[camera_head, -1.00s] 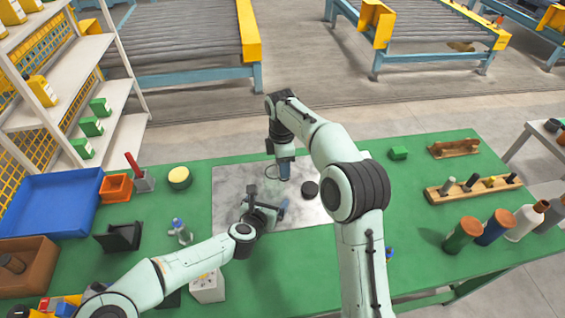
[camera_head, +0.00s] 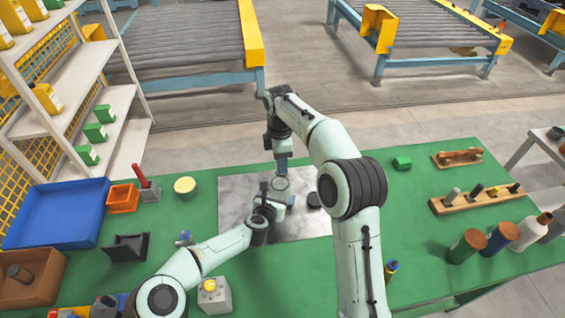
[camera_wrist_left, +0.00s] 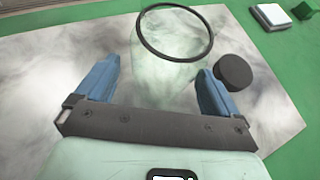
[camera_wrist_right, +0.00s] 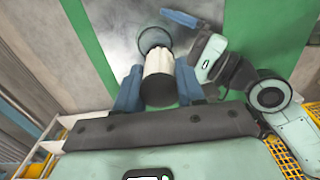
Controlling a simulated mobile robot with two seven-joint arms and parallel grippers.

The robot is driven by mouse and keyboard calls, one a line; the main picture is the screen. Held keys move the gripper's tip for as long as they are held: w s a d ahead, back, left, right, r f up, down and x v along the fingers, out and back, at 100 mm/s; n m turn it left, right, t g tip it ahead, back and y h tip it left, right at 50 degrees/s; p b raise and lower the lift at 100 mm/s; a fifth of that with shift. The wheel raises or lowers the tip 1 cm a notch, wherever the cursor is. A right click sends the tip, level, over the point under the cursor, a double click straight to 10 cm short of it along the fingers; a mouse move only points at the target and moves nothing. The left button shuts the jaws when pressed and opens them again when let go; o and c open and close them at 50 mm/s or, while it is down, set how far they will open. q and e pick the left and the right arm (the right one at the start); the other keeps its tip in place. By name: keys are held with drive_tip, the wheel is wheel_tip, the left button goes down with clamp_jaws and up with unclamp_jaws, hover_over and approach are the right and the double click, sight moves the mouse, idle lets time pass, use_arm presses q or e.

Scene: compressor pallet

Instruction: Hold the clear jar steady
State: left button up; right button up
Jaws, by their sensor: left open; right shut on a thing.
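The clear jar (camera_head: 281,184) stands on the grey metal plate (camera_head: 236,200), its dark ring rim showing in the left wrist view (camera_wrist_left: 175,60). My left gripper (camera_head: 278,196) is open, with one blue finger on each side of the jar; a gap shows at the fingers. My right gripper (camera_head: 282,160) is above the jar, pointing down. It is shut on a pale cylinder with a dark end (camera_wrist_right: 159,82), which points at the jar's rim (camera_wrist_right: 155,40). Whether the cylinder's far end is inside the jar I cannot tell.
A black round puck (camera_head: 313,200) lies on the plate right of the jar. A blue tray (camera_head: 55,215), orange bin (camera_head: 123,198) and black holder (camera_head: 126,247) are on the left. A wooden rack (camera_head: 478,199) and bottles (camera_head: 467,245) stand right. Green table between is mostly clear.

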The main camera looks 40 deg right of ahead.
use_arm(q)
drive_tip(key=shift+w+d+f, duration=0.15)
drive_tip(key=shift+d+f, duration=0.15)
drive_tip(key=shift+d, duration=0.3)
use_arm(e)
drive_tip(key=shift+r, duration=0.4)
use_arm(q)
drive_tip(key=shift+w+d+f, duration=0.1)
drive_tip(key=shift+w+f, duration=0.1)
drive_tip(key=shift+w, duration=0.05)
drive_tip(key=shift+s, duration=0.1)
drive_tip(key=c, duration=0.7)
drive_tip(key=shift+o, duration=0.2)
use_arm(e)
drive_tip(key=shift+w, duration=0.2)
drive_tip(key=shift+w, duration=0.25)
drive_tip(key=shift+f, duration=3.2)
